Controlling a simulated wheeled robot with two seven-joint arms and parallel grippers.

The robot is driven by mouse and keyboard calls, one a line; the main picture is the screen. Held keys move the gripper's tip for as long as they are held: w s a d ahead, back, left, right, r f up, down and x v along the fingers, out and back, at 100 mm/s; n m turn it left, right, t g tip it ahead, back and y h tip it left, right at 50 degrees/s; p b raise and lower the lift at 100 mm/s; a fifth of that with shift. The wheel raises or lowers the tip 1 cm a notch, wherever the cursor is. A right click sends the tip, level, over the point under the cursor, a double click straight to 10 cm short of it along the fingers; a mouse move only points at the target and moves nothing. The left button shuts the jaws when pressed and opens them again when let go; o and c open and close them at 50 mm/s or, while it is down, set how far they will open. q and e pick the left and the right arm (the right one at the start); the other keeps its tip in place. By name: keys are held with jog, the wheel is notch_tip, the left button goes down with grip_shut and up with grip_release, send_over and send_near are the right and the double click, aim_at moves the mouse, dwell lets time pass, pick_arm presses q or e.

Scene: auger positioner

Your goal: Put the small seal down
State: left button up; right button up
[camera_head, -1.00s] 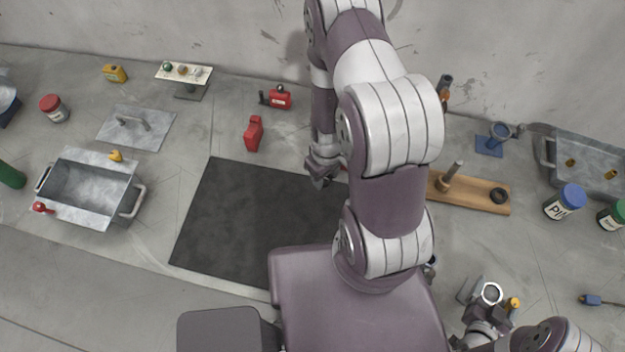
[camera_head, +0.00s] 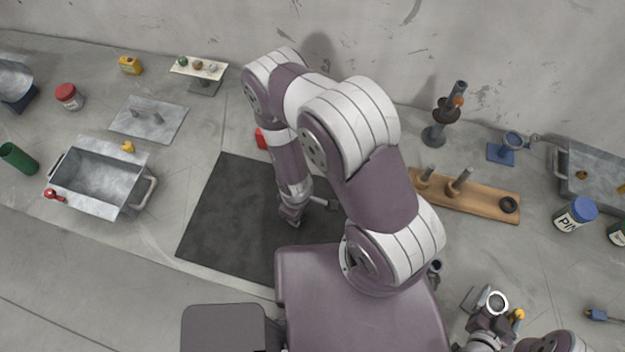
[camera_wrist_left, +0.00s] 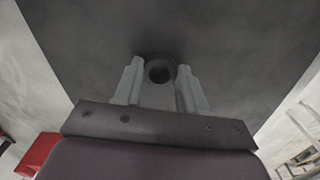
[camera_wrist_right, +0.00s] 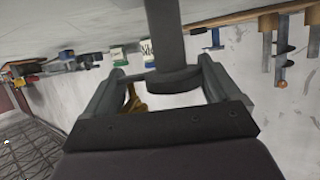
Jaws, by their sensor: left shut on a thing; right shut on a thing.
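The small seal (camera_wrist_left: 160,70) is a dark ring between the fingertips of my left gripper (camera_wrist_left: 158,88) in the left wrist view. In the head view my left gripper (camera_head: 291,216) is over the black mat (camera_head: 226,212), fingers down. The seal is hidden there, and I cannot tell whether it touches the mat. My right gripper (camera_head: 488,325) is at the lower right of the head view. It is shut on a dark shaft with a round collar (camera_wrist_right: 172,78) in the right wrist view, whose end shows as a pale ring (camera_head: 497,302) in the head view.
A metal tray (camera_head: 100,180) stands at left. A dark stand (camera_head: 434,134) is behind the board. The mat's left part is clear.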

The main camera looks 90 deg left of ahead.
pick_arm(q)
jog(key=o, duration=1.1)
jog(key=shift+f, duration=0.1)
